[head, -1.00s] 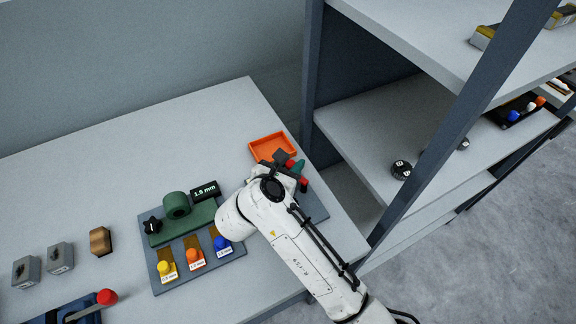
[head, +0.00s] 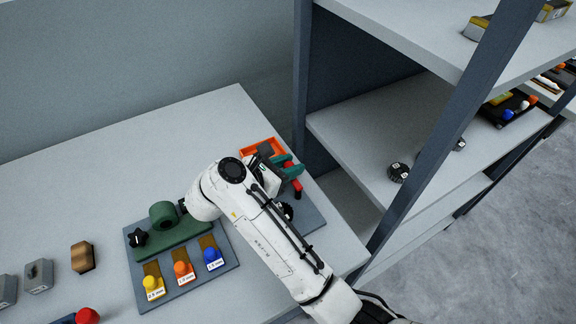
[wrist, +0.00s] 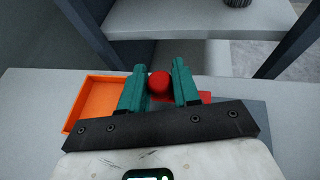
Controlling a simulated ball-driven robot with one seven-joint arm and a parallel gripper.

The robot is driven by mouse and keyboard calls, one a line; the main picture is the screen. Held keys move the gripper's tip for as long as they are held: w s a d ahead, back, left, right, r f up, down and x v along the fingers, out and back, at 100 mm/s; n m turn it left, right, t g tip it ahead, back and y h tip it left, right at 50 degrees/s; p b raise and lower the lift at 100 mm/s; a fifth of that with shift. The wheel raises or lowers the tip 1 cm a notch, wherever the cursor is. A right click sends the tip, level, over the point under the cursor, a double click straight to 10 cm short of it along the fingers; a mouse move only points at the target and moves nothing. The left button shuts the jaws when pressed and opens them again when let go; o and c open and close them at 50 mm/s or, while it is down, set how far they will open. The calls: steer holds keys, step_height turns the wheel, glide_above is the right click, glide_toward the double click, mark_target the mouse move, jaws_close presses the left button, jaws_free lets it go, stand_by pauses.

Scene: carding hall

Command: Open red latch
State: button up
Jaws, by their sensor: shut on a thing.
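The red latch has a round red knob (wrist: 159,83) that sits between the two teal fingers of my gripper (wrist: 160,88) in the wrist view. A flat red part lies behind and below the knob. In the head view, my gripper (head: 291,169) is over the back right of the table, and a red piece of the latch (head: 297,187) shows just beneath the fingers. My gripper is shut on the knob. The arm and gripper hide most of the latch and its mount.
An orange tray (head: 256,147) lies behind my gripper, close beside it. A board (head: 190,264) with yellow, orange and blue knobs and a green roller is to the left. A shelf rack (head: 345,128) stands close on the right. The table's back left is clear.

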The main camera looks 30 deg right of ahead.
steer(key=o, duration=0.9)
steer(key=shift+o, duration=0.2)
steer(key=b+v, duration=0.2)
steer(key=v, duration=0.8)
steer(key=shift+a, duration=0.35)
steer(key=shift+s+r, duration=0.1)
